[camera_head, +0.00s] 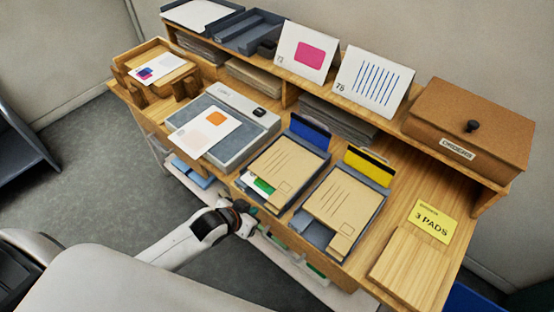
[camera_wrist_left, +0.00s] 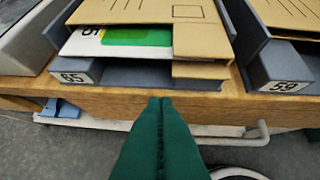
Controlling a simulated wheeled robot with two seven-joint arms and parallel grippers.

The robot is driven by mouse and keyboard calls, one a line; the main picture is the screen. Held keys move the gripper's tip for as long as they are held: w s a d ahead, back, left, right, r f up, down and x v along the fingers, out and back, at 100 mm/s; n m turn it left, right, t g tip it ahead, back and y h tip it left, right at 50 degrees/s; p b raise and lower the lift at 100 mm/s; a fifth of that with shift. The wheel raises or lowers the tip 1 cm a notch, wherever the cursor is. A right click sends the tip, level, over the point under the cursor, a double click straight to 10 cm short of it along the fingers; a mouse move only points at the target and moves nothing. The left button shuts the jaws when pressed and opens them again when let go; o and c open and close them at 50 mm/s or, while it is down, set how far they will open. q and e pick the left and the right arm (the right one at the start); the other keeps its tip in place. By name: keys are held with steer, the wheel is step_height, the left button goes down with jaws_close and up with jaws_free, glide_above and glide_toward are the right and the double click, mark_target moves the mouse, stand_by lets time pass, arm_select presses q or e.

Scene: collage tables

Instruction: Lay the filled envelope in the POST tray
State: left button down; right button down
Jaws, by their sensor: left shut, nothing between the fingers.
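A tan envelope (camera_head: 290,165) lies in a grey tray with a blue back panel (camera_head: 309,131). A white card with a green patch (camera_head: 263,187) sticks out at its left front; the wrist view shows this envelope (camera_wrist_left: 205,40) and the card (camera_wrist_left: 135,37) above the label 65. A second tan envelope (camera_head: 342,203) lies in a tray with a yellow panel (camera_head: 369,165), labelled 59 in the wrist view (camera_wrist_left: 285,86). My left gripper (camera_head: 247,218) is shut and empty, just in front of the table edge below the first envelope. I can read no POST label. My right gripper is out of view.
A grey press-like device (camera_head: 250,123) with a printed card (camera_head: 205,130) stands left of the envelopes. A wooden block and yellow 3 PADS sign (camera_head: 433,221) are at right.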

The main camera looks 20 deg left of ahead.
arm_select(q)
steer(key=w+a+r, duration=0.1)
steer(key=w, duration=0.1)
steer(key=w+r+t+h, duration=0.1)
steer(key=w, duration=0.1)
steer(key=w+a+r+t, duration=0.1)
steer(key=w, duration=0.1)
steer(key=shift+a+r+m+h, duration=0.3)
steer(key=shift+h, duration=0.1)
steer(key=shift+w, duration=0.25)
steer(key=p, duration=0.2)
glide_toward(283, 160)
steer(key=w, duration=0.1)
steer(key=w+d+f, duration=0.1)
steer(key=w, duration=0.1)
steer(key=w+f, duration=0.1)
steer(key=w, duration=0.1)
steer(key=shift+w+d, duration=0.1)
steer(key=shift+d, duration=0.3)
steer(key=shift+w+f, duration=0.1)
steer(key=shift+f, duration=0.75)
